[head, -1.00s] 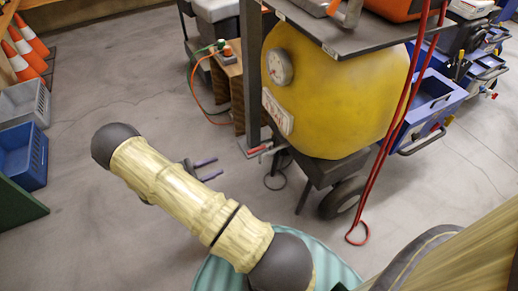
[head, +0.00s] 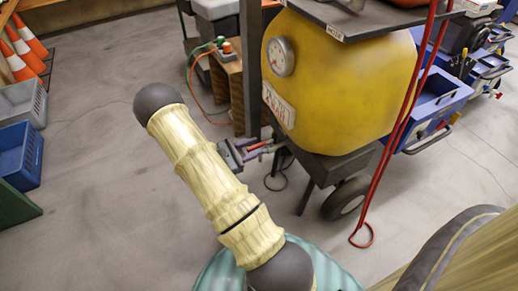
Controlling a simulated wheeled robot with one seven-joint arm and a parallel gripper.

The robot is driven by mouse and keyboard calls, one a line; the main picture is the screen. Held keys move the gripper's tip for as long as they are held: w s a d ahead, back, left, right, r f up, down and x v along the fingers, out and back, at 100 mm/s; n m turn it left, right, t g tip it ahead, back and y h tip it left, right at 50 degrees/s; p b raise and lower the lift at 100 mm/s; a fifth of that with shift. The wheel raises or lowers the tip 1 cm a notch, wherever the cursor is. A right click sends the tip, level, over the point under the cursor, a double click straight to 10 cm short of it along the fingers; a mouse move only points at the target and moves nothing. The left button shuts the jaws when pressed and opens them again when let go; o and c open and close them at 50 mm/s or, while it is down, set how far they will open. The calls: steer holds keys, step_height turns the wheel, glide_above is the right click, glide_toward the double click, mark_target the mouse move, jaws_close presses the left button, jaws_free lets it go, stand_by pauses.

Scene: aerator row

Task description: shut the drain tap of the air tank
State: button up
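The air tank (head: 345,85) is large and yellow, with a round gauge (head: 281,57) and a white plate (head: 279,104) on its left side. The drain tap's red lever (head: 258,146) sticks out to the left, low beside the tank. My gripper (head: 256,148) is at this lever, its purple-grey fingers seemingly on either side of it. The small size and overlap hide whether the fingers touch or grip the lever. My forearm stands just left of the gripper and leaves the fingers in view.
A dark shelf (head: 375,22) lies over the tank, and a dark upright post (head: 250,70) stands at its left. Red hoses (head: 404,110) hang at the right. A wheel (head: 345,198) is below. A wooden box (head: 226,88) stands behind. Open floor lies to the left.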

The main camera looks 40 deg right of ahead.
steer(key=shift+b+x, duration=0.3)
steer(key=shift+x, duration=1.05)
jaws_close()
